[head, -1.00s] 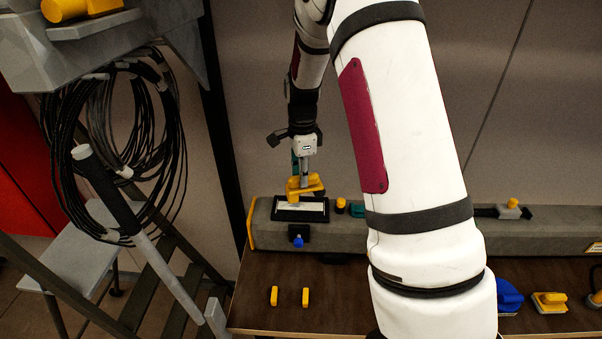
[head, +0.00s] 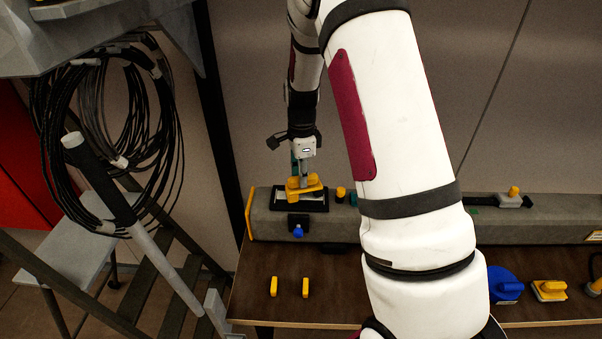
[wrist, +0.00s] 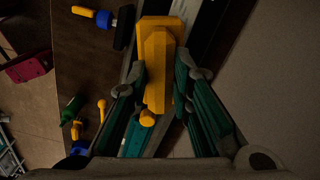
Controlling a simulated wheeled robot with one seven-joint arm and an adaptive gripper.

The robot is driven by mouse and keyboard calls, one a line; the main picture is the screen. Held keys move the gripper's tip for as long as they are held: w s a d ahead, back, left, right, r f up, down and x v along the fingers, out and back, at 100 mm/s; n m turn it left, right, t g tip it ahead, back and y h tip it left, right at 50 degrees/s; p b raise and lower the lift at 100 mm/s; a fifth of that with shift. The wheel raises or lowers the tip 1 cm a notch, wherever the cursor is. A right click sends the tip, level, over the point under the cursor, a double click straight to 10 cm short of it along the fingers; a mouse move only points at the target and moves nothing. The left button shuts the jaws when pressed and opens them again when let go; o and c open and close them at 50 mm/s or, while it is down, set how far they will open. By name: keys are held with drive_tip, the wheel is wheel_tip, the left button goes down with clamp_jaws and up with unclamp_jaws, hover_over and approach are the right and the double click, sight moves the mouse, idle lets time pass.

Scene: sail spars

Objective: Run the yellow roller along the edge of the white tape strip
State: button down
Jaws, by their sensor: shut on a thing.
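The yellow roller (head: 306,187) is held by my gripper (head: 304,172), low over a black-rimmed panel (head: 322,206) on the grey beam. In the wrist view the roller (wrist: 157,60) sits between the green-padded fingers of my gripper (wrist: 160,78), which are shut on it. A white strip (head: 284,199) shows inside the black rim, partly hidden by the roller.
The grey beam (head: 400,225) runs along the back of the brown bench (head: 340,285). A blue-knobbed clamp (head: 298,231) sits on its front. Two small yellow pieces (head: 289,287) lie on the bench. Coiled black cables (head: 110,140) hang at the left.

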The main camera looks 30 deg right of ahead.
sight(288, 177)
drive_tip(key=shift+f, duration=0.55)
idle(1.4)
drive_tip(key=shift+a, duration=0.15)
drive_tip(key=shift+w+a+b, duration=0.35)
drive_tip(key=shift+w+a, duration=0.15)
drive_tip(key=shift+a, duration=0.15)
drive_tip(key=shift+w+a+b, duration=0.3)
drive_tip(key=shift+w+a, duration=0.15)
drive_tip(key=shift+a, duration=0.2)
drive_tip(key=shift+a, duration=0.1)
drive_tip(key=shift+w+a+b, duration=0.2)
drive_tip(key=shift+w+a, duration=0.25)
drive_tip(key=shift+a, duration=0.2)
drive_tip(key=shift+w+a+b, duration=0.2)
drive_tip(key=shift+w+a, duration=0.2)
drive_tip(key=shift+a, duration=0.25)
drive_tip(key=shift+f, duration=0.1)
drive_tip(key=shift+w+a+b, duration=0.25)
drive_tip(key=shift+w+a, duration=0.25)
drive_tip(key=shift+a, duration=0.2)
drive_tip(key=shift+w+a+b, duration=0.2)
drive_tip(key=shift+w+a, duration=0.25)
drive_tip(key=shift+a, duration=0.25)
